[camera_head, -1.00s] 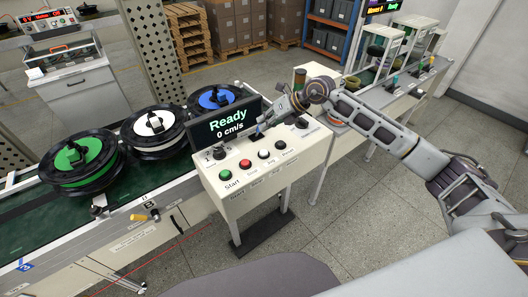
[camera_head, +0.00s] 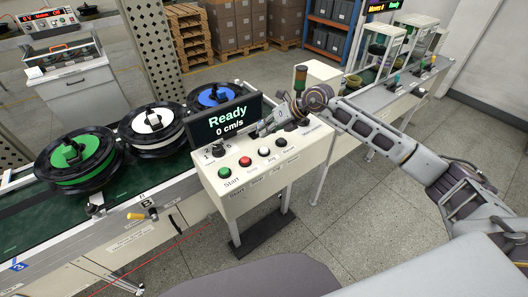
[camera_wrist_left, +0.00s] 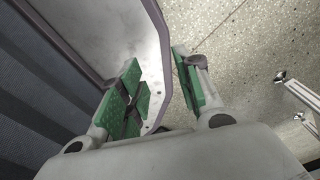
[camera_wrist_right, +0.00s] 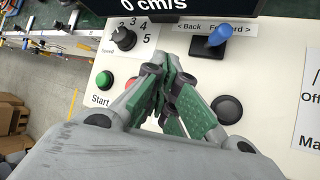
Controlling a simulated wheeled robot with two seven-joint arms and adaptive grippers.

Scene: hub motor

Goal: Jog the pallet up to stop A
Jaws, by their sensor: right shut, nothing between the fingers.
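Black spools with a green (camera_head: 77,150), a white (camera_head: 155,122) and a blue (camera_head: 214,96) hub stand on the conveyor (camera_head: 30,219); any pallets beneath them are hard to make out. The control panel (camera_head: 245,198) has green (camera_head: 224,173), red (camera_head: 245,162), white (camera_head: 264,152) and black (camera_head: 281,142) buttons. Its screen (camera_head: 222,122) reads Ready, 0 cm/s. My right gripper (camera_head: 260,131) is shut and empty over the panel, fingers together between the green button and a black button (camera_wrist_right: 227,108). A blue Back/Forward lever (camera_wrist_right: 218,35) stands beyond. My left gripper (camera_wrist_left: 163,88) is open and empty.
A speed knob (camera_wrist_right: 123,38) sits on the panel below the screen. A marker B (camera_head: 146,203) and an orange-handled fitting (camera_head: 139,216) are on the conveyor's near side. A bench (camera_head: 375,97) with glass cabinets stands right. Open floor lies in front.

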